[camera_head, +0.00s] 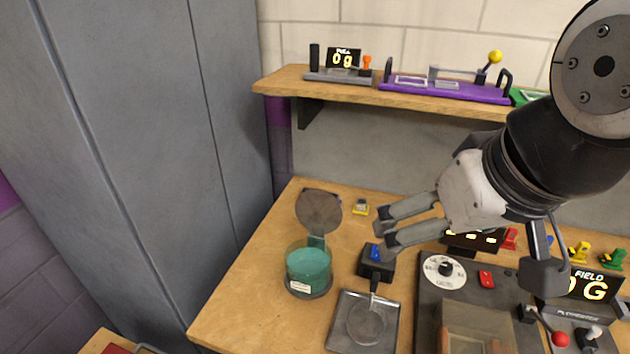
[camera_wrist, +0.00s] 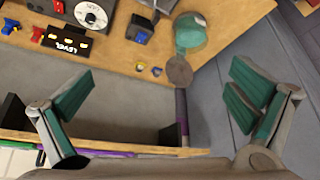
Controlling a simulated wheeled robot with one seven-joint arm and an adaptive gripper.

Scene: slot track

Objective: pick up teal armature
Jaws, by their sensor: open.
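I cannot single out a piece that is surely the teal armature. Two small pieces stand near the table's back edge: a yellow one (camera_head: 360,207), also in the wrist view (camera_wrist: 140,67), and a bluish one (camera_wrist: 157,71), too small to make out. A teal-filled round container (camera_head: 308,266) with its round lid (camera_head: 319,211) raised stands at the left; it shows in the wrist view (camera_wrist: 190,36). My gripper (camera_head: 382,235) is open and empty, above the table right of the container. In the wrist view its fingers (camera_wrist: 160,98) are wide apart.
A black box with a blue top (camera_head: 376,262) and a square metal plate (camera_head: 340,335) stand in front. A dial panel (camera_head: 443,268) and several small coloured pieces (camera_head: 579,252) are at the right. A shelf (camera_head: 282,81) with devices overhangs the back. A grey cabinet (camera_head: 150,130) borders the left.

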